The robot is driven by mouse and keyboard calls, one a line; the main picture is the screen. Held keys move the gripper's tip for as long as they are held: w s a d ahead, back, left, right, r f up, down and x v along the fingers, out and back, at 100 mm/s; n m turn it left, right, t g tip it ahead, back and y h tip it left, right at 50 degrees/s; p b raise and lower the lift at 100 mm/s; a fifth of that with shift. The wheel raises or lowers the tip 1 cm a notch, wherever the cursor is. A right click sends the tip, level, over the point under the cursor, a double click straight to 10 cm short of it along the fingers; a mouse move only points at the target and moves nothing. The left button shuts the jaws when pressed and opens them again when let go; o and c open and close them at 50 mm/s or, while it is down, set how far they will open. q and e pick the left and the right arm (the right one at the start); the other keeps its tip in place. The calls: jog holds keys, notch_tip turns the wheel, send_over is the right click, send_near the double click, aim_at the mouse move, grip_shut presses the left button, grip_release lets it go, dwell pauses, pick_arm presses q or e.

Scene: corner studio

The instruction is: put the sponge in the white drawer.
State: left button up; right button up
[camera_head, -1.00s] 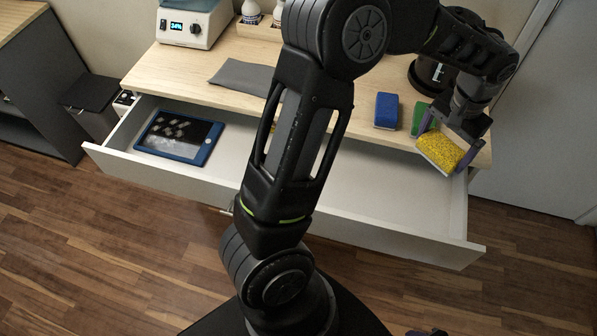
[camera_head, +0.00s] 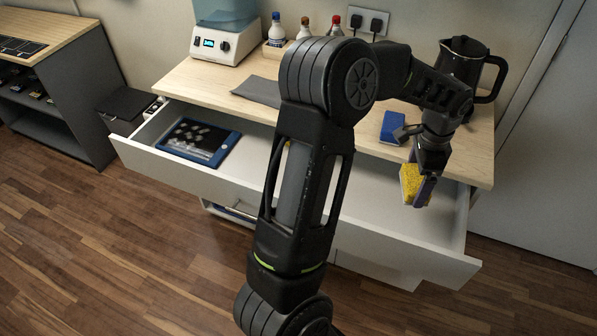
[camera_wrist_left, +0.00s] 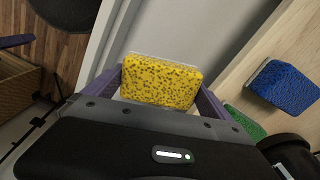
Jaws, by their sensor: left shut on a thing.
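A yellow sponge (camera_head: 411,186) with dark specks is held between the fingers of my left gripper (camera_head: 424,182). The left gripper is shut on it, over the right part of the open white drawer (camera_head: 390,230). In the left wrist view the yellow sponge (camera_wrist_left: 162,82) sits between the two purple fingers, with the pale drawer behind it. How high it is above the drawer floor is hard to tell. The drawer is pulled out from under the wooden desktop. My right gripper is not in view.
A blue tablet-like case (camera_head: 200,141) lies in the drawer's left part. My arm hides the drawer's middle. On the desktop are a blue sponge (camera_head: 393,127), a grey cloth (camera_head: 258,91), a black kettle (camera_head: 463,62) and several bottles. A green sponge (camera_wrist_left: 246,124) shows in the wrist view.

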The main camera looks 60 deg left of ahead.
pick_arm(q)
jog(key=f, duration=0.1)
jog(key=a+f+m+b, duration=0.1)
jog(key=f+m, duration=0.1)
jog(key=shift+s+a+f, duration=0.3)
jog(key=shift+a+f, duration=0.05)
jog(key=shift+a, duration=0.05)
jog(key=shift+a+f+m, duration=0.15)
jog(key=shift+f+m, duration=0.3)
jog(key=shift+m, duration=0.35)
send_over(392, 217)
jog(key=shift+f, duration=3.1)
jog(key=shift+f+p, duration=0.3)
jog(key=shift+f, duration=1.55)
jog(key=shift+f, duration=0.1)
